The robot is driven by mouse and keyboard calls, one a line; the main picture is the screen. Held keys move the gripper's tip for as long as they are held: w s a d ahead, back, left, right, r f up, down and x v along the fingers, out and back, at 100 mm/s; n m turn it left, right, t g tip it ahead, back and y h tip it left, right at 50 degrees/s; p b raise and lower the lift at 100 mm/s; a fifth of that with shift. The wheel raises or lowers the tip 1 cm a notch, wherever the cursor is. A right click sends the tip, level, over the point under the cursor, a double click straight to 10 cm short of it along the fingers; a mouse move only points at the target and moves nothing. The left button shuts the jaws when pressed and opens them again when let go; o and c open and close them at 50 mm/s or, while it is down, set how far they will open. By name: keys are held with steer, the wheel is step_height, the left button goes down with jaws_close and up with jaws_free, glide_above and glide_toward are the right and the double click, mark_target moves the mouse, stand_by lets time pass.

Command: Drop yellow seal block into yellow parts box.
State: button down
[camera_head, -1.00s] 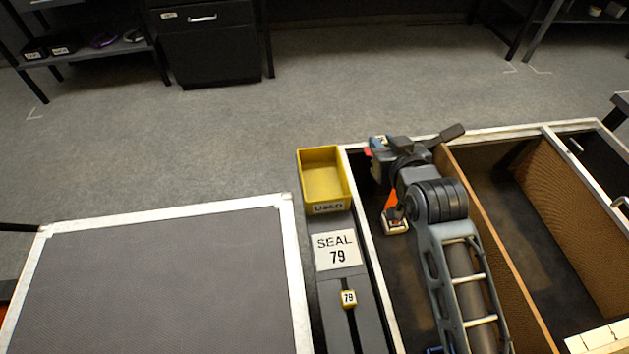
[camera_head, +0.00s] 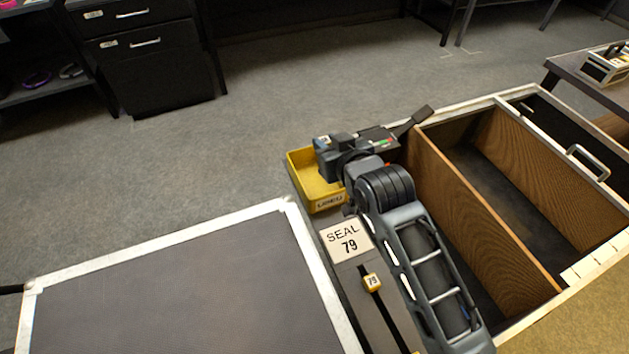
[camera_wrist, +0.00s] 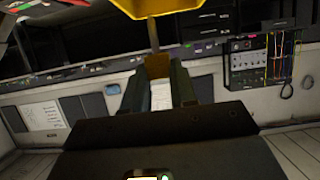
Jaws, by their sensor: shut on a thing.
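The yellow parts box (camera_head: 326,203), marked USED, stands at the end of the dark rail in the head view. My gripper (camera_wrist: 158,84) is shut on the yellow seal block (camera_wrist: 157,65), which shows between its fingers in the wrist view. A larger yellow shape with a thin stem shows above it at the top edge; I cannot tell what it is. In the head view my wrist covers the right part of the box. The fingertips and held block are hidden there, so their height over the box cannot be told.
A small yellow block labelled 79 (camera_head: 372,282) sits on the rail below the SEAL 79 plate (camera_head: 347,240). A divided wooden case (camera_head: 480,217) lies right of my arm. A grey-topped, white-edged table (camera_head: 170,290) is at left. Open floor lies behind the box.

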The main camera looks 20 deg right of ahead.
steer(key=shift+f+b, duration=2.35)
steer(key=shift+f, duration=0.4)
steer(key=c, duration=0.8)
jaws_free()
steer(key=shift+s+r, duration=0.1)
steer(key=v, duration=0.7)
steer(key=shift+s+r, duration=0.15)
steer(key=shift+s, duration=0.1)
steer(key=shift+s, duration=0.1)
